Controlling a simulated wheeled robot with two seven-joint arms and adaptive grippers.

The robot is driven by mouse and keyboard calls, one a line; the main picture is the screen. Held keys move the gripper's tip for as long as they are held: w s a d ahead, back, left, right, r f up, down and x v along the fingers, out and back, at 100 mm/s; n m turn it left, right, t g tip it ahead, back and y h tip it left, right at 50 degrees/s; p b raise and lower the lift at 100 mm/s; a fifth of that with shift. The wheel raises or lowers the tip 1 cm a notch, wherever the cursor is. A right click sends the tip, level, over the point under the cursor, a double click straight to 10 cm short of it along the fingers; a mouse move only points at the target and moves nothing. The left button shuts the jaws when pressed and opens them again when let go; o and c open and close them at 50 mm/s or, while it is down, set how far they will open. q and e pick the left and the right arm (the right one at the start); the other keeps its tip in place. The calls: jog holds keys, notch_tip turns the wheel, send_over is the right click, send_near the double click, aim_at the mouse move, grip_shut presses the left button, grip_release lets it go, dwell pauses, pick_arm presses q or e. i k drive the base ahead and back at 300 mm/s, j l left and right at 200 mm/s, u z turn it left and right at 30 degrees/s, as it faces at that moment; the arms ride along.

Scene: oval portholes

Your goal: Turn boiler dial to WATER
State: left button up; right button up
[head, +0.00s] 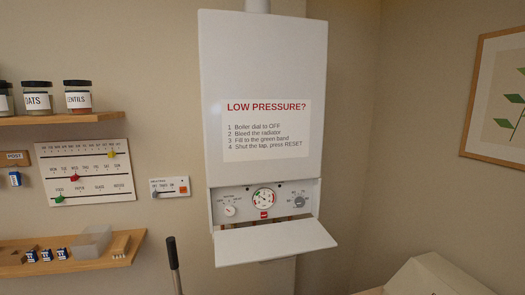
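The white boiler (262,60) hangs on the wall, and its lower flap (275,240) is folded down, showing the control panel (245,192). A white knob (229,211) sits at the panel's left with small labels around it. A grey knob (300,201) sits at the right, also with small labels. The labels and both knobs' exact pointing are too small to read surely, so I cannot tell which setting is selected. A round gauge (263,198) with red and green marks is between them, above a small red patch (263,213). Neither gripper is in view.
A notice (266,128) is on the boiler front. A wall control (169,188), a slider board (90,172) and shelves (60,119) with jars are left. A dark upright handle (173,258) stands below left. A pale box (425,277) is low right. The open flap juts forward below the panel.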

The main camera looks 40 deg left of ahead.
aim_at(230, 211)
jog(key=u, duration=1.45)
